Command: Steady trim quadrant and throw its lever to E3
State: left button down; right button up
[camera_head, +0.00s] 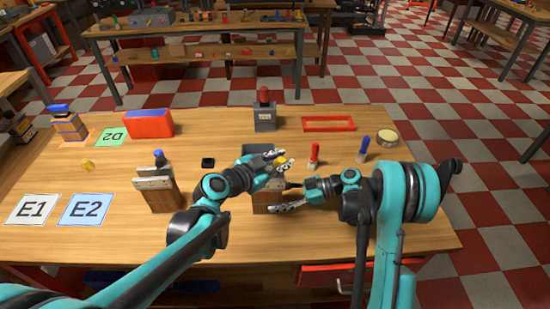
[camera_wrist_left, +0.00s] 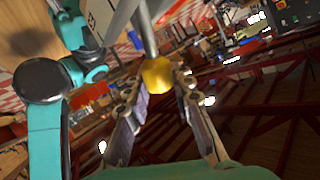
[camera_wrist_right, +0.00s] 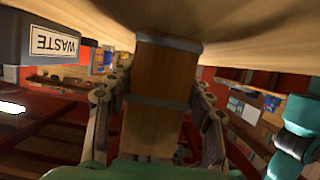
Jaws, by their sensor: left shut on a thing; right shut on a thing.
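The trim quadrant (camera_head: 261,198) is a wooden block with grey bands, near the table's front middle and partly hidden by my arms. Its wood fills the middle of the right wrist view (camera_wrist_right: 157,110). My right gripper (camera_head: 280,197) is shut on this body from the right side. The lever's yellow knob (camera_head: 281,161) sits on a metal rod, clear in the left wrist view (camera_wrist_left: 157,76). My left gripper (camera_head: 272,160) is shut on the knob, with a finger on each side. A pale plate at the top of the left wrist view seems to read E3 (camera_wrist_left: 92,20).
A dark waste bin (camera_wrist_right: 52,38) stands beside the quadrant. Cards E1 (camera_head: 31,210) and E2 (camera_head: 84,210) lie at left, near another wooden device (camera_head: 158,190). A red peg (camera_head: 314,156) and blue peg (camera_head: 364,150) stand at right. A grey box (camera_head: 265,119) stands behind.

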pick_arm(q)
jog(key=shift+d+f+m+y, duration=0.25)
jog(key=shift+d+m+y, duration=0.05)
jog(key=shift+d+y, duration=0.1)
jog(key=c, duration=1.3)
grip_release()
jog(key=shift+o, duration=0.2)
jog(key=v, duration=1.2)
pick_arm(e)
jog(key=o, duration=1.1)
jog(key=shift+o, duration=0.2)
